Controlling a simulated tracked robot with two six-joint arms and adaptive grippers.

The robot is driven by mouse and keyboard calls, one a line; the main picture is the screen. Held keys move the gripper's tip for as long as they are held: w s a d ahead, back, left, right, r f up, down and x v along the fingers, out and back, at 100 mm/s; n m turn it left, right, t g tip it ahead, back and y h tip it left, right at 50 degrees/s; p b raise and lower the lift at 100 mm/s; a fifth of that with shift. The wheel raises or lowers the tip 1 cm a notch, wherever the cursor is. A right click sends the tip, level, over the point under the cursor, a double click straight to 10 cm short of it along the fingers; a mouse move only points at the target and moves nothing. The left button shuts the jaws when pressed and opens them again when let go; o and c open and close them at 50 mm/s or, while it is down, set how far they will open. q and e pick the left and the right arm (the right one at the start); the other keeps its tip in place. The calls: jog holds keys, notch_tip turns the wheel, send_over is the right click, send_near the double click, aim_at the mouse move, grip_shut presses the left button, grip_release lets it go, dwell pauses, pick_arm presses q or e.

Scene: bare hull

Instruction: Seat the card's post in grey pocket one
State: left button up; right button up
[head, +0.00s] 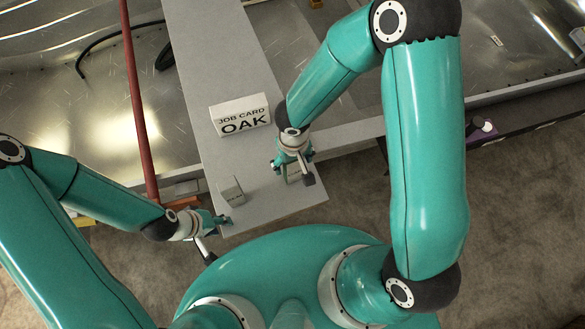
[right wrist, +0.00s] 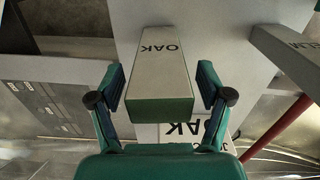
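A white card (head: 240,114) reading JOB CARD OAK stands on the grey plank. A light post marked OAK, with a green end face (right wrist: 160,110), lies between the two fingers of my right gripper (right wrist: 160,80) in the right wrist view, with gaps at both sides. In the head view my right gripper (head: 294,174) is over this post and mostly hides it. A second grey post (head: 232,192) stands to the left on the plank; its label reads ELM in the right wrist view (right wrist: 290,52). My left gripper (head: 219,238) is open and empty by the plank's near left corner. I cannot make out grey pocket one.
The grey plank (head: 205,75) runs away from me, with clear surface around the card. A red pole (head: 135,95) stands left of it. Shiny metal hull floor (head: 90,120) lies left.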

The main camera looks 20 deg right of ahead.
jog(key=c, duration=1.3)
grip_shut()
jog(key=shift+r, duration=0.15)
